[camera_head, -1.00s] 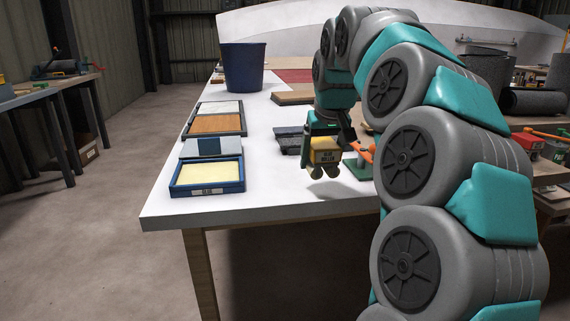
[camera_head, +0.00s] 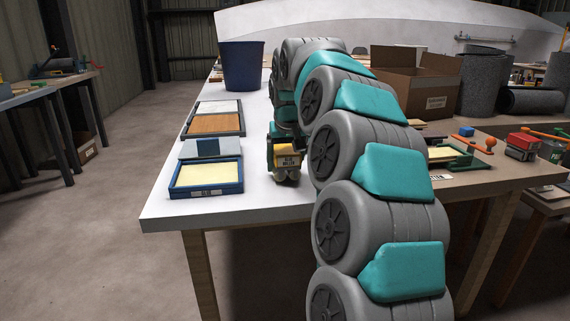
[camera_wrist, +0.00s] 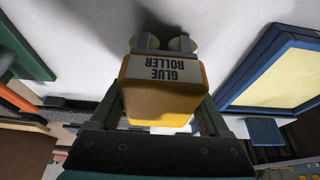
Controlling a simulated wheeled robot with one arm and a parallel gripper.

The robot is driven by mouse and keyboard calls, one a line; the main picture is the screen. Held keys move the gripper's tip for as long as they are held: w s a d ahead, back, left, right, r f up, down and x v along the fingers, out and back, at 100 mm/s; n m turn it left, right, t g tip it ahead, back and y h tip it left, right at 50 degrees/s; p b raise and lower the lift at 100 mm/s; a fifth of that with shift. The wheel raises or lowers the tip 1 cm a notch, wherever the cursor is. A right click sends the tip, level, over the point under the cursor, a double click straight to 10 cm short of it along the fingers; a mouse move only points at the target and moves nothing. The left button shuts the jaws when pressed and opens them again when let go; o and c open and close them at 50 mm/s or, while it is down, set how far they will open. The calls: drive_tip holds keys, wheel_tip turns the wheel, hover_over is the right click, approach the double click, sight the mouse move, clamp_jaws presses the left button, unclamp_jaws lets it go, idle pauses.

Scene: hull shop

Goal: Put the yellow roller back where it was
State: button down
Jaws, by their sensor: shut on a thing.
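The yellow roller (camera_head: 287,161), labelled GLUE ROLLER, is in my gripper (camera_head: 285,146) over the white table, right of the blue tray (camera_head: 208,192) with pale yellow filling. In the wrist view the roller (camera_wrist: 163,88) sits between the two fingers of my gripper (camera_wrist: 162,104), its small wheels pointing away from the palm. A shadow lies on the white surface beyond the wheels. I cannot tell whether they touch the table. The tray's blue rim (camera_wrist: 254,68) shows at the right of the wrist view, apart from the roller.
A dark-framed tray with brown and white panels (camera_head: 215,123) and a dark blue bucket (camera_head: 242,66) stand farther back on the white table (camera_head: 165,208). An open cardboard box (camera_head: 415,90) and grey rolls (camera_head: 483,86) are at right. My arm hides the table's right part.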

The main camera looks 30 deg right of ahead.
drive_tip(key=shift+f, duration=0.3)
drive_tip(key=shift+f, duration=0.15)
unclamp_jaws()
drive_tip(key=v, duration=1.2)
drive_tip(key=shift+s, duration=0.1)
